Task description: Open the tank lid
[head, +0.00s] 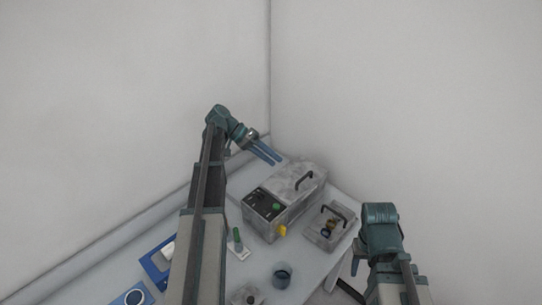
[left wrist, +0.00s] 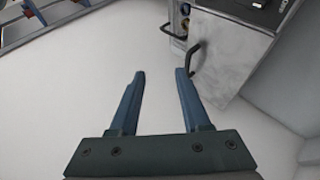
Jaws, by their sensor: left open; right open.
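The tank is a grey metal box (head: 270,218) on the table, with its lid (head: 290,183) shut on top. The lid carries a black arched handle (head: 304,180), which also shows in the left wrist view (left wrist: 194,60). My left gripper (head: 267,155) is open and empty, just behind and left of the lid, apart from the handle. Its two blue fingers (left wrist: 160,78) are spread in the left wrist view, with the handle beyond the right fingertip. My right gripper (head: 352,284) is low at the right, partly hidden by its wrist, open and apart from the tank.
The tank has a black control panel (head: 264,204) and a yellow knob (head: 281,231). A smaller metal box (head: 322,240) with a handle stands to its right. Walls close the corner behind.

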